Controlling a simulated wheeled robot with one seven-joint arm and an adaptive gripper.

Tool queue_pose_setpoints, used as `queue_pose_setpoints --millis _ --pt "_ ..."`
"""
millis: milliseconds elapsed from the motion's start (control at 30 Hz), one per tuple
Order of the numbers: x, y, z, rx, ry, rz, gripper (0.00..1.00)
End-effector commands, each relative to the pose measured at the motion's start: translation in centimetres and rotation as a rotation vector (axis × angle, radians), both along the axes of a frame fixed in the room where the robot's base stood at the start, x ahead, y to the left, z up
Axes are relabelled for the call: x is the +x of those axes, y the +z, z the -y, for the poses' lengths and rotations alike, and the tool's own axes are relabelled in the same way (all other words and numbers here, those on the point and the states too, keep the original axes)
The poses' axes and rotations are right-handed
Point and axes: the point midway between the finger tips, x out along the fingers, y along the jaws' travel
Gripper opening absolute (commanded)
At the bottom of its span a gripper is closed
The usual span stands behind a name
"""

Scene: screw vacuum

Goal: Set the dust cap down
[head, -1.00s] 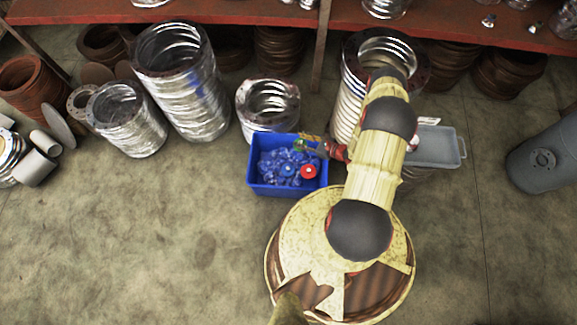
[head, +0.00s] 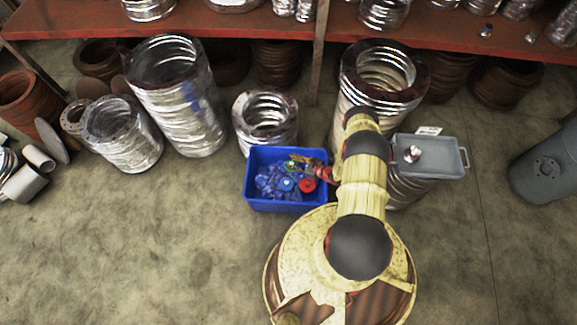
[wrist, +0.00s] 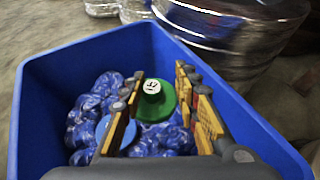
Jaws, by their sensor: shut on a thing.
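The green dust cap (wrist: 152,102), with a white marked top, sits between the fingers of my gripper (wrist: 158,84) in the wrist view. My gripper (head: 301,161) is shut on the cap, inside the outline of the blue bin (head: 250,200). In the head view the green cap (head: 290,166) is small and partly covered by the fingers. Crumpled blue plastic (wrist: 85,118) lies beneath it in the bin. I cannot tell whether the cap touches the plastic.
A red cap (head: 307,185) and a blue cap (head: 286,184) lie in the bin. A grey tray (head: 440,172) with a small shiny part (head: 412,154) is at right. Metal coils (head: 266,118) stand behind the bin. Floor at left front is open.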

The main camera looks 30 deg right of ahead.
Motion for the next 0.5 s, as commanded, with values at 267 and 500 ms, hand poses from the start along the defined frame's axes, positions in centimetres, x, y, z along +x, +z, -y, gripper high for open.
queue_pose_setpoints --millis 267,500 --pt "2.8 -4.0 0.0 0.002 0.000 -0.002 0.12" --pt "3.9 -5.3 0.0 0.002 0.000 -0.002 0.12"
